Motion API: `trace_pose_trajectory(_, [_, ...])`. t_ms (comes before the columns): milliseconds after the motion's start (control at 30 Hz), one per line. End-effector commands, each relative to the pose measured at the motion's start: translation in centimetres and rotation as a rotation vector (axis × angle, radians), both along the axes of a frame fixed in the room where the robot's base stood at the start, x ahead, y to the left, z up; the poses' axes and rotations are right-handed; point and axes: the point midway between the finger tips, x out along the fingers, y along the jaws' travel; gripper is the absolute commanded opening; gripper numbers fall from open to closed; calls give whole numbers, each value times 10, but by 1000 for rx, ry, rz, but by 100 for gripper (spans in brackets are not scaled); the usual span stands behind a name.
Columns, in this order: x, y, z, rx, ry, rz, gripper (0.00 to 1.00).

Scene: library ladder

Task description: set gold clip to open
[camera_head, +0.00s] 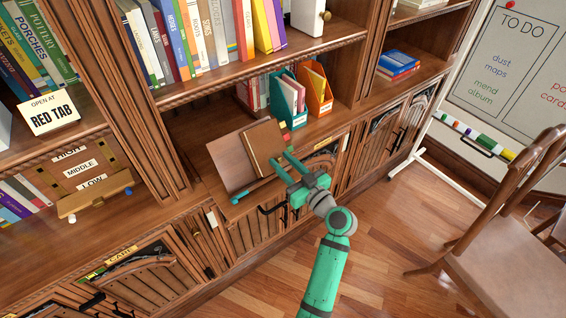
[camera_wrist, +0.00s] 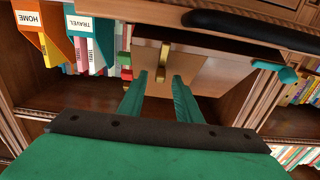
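The gold clip (camera_wrist: 163,62) shows in the wrist view as a narrow upright piece at the edge of a brown book (camera_wrist: 202,72). Whether the clip is open or shut I cannot tell. The book (camera_head: 264,146) lies on a tilted wooden stand (camera_head: 230,163) in the head view; my gripper covers the clip's area there. My gripper (camera_wrist: 158,82) is open, its two fingers apart with nothing between them. Its fingertips point at the clip, which lies just ahead between them; I see no clear contact. In the head view my gripper (camera_head: 280,159) is at the book's right edge.
Red, yellow and green tabs (camera_wrist: 125,72) stick out beside the book. A teal piece (camera_wrist: 275,67) sits at the stand's edge. Teal (camera_head: 288,97) and orange (camera_head: 317,90) file holders stand close behind. A card (camera_head: 49,114) reads "Open at red tab". A chair (camera_head: 510,210) stands at right.

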Motion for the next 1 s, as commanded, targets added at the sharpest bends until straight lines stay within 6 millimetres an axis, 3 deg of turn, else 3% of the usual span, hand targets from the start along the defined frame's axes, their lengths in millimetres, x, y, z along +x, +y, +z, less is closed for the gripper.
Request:
trace_pose_trajectory(167, [0, 0, 0, 0, 0, 0, 31])
trace_pose_trajectory(300, [0, 0, 0, 0, 0, 0, 0])
trace_pose_trajectory(667, [0, 0, 0, 19, 15, -15, 0])
trace_pose_trajectory(1000, [4, -5, -1, 153, 112, -131, 0])
